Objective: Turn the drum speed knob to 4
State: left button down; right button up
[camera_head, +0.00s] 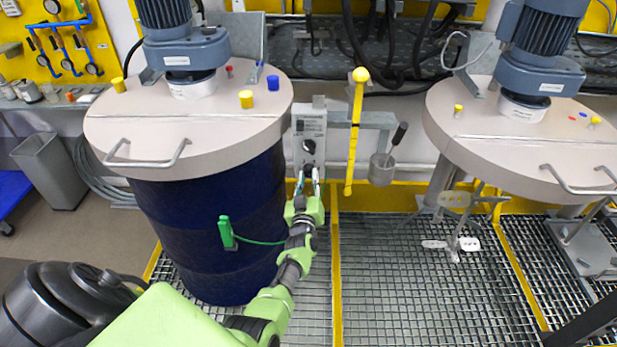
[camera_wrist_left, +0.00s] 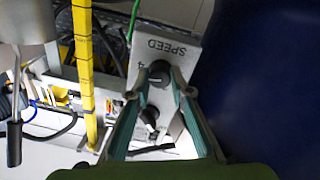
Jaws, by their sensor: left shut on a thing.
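In the left wrist view the panel (camera_wrist_left: 187,50) appears turned over, with the word SPEED above the speed knob (camera_wrist_left: 160,73). A digit that looks like 4 is printed beside this knob. My left gripper (camera_head: 308,178) is at the lower part of the panel. In the left wrist view its fingers (camera_wrist_left: 159,80) are closed around the speed knob. The knob's pointer direction is hard to make out. A second knob (camera_wrist_left: 149,116) sits apart from the fingers. My right gripper is not in view.
A blue drum (camera_head: 215,225) under a beige lid (camera_head: 150,110) stands close left of my left arm. A yellow vertical bar (camera_head: 355,140) and a hanging grey cup (camera_head: 382,170) are just right of the panel. Open grating (camera_head: 420,300) lies below right.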

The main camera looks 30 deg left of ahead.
pick_arm(q)
jog(key=shift+f+m, duration=0.1)
jog(key=shift+m, duration=0.8)
jog(key=c, duration=1.8)
grip_release()
